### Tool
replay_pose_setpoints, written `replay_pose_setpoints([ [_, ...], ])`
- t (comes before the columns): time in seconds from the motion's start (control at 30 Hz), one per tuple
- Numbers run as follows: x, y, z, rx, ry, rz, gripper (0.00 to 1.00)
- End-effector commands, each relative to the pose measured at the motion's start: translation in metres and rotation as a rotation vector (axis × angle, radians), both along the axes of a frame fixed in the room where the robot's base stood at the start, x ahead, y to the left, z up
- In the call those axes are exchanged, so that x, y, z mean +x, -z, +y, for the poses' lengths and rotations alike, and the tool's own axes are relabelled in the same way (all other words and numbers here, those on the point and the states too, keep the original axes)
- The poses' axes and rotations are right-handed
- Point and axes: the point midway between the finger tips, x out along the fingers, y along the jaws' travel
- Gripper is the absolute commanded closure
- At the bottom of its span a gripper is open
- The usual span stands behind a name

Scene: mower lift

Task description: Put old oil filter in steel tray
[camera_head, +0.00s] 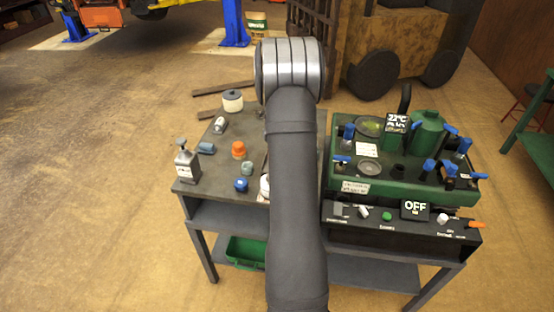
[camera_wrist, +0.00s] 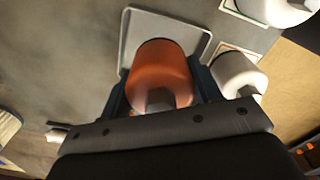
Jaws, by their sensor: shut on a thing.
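In the wrist view, my gripper (camera_wrist: 162,92) is shut on an orange-brown cylinder, the old oil filter (camera_wrist: 160,62), with one dark finger on each side. The steel tray (camera_wrist: 124,38), grey with a pale raised rim, shows behind and below the filter, and the filter covers its middle. I cannot tell whether the filter touches the tray or hangs above it. In the head view my own arm hides the gripper, the held filter and the tray.
In the wrist view a white cylinder (camera_wrist: 238,74) stands close right of the gripper, with another white one (camera_wrist: 288,10) beyond.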

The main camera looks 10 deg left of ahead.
Motion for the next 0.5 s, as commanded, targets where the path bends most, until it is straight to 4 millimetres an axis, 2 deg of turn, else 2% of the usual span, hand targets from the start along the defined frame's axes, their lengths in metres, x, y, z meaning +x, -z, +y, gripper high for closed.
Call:
replay_pose_setpoints([
  [0.27, -0.001, 0.035, 0.0, 0.0, 0.001, 0.002, 0.66],
  [0.5, 0.0, 0.036, 0.0, 0.0, 0.001, 0.0, 0.66],
])
